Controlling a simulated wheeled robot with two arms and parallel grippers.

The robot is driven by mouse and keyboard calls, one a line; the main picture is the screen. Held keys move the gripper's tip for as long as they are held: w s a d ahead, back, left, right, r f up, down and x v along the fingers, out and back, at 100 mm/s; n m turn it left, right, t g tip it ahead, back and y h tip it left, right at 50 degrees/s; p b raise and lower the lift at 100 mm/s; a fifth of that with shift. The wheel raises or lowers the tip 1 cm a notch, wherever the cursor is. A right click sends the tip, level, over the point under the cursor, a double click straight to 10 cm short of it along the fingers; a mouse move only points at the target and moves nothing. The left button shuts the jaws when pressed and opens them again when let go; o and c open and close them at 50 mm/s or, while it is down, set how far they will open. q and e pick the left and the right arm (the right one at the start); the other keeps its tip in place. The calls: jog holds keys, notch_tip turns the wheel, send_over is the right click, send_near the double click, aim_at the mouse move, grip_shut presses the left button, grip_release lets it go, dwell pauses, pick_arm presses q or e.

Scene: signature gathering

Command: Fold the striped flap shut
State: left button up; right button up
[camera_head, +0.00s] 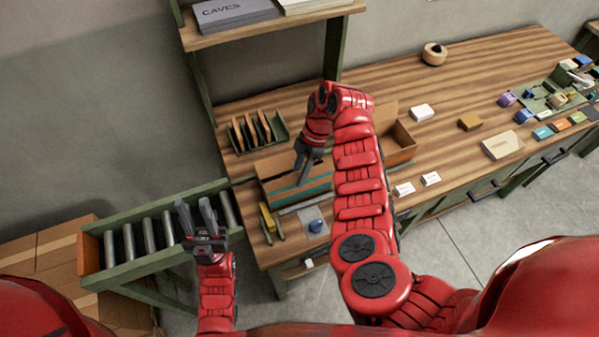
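A brown cardboard box (268,187) lies open on the wooden workbench, with a teal-striped flap (284,193) along its near-left side. Its right part (402,140) shows beyond my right arm, which hides the middle of the box. My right gripper (302,174) points down over the box's left part, close to the striped flap; its fingers look apart, and contact with the flap cannot be told. My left gripper (196,213) is open and empty, in front of the roller conveyor, away from the box.
A rack with upright brown dividers (257,132) stands behind the box. White cards (405,189), a tape roll (434,54) and small blocks lie to the right. A roller conveyor (150,235) adjoins the bench.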

jog(key=shift+w+r, duration=0.1)
jog(key=shift+r, duration=0.25)
jog(key=b+v, duration=0.2)
jog(key=v, duration=1.4)
jog(key=shift+d+r, duration=0.2)
jog(key=shift+r, duration=0.15)
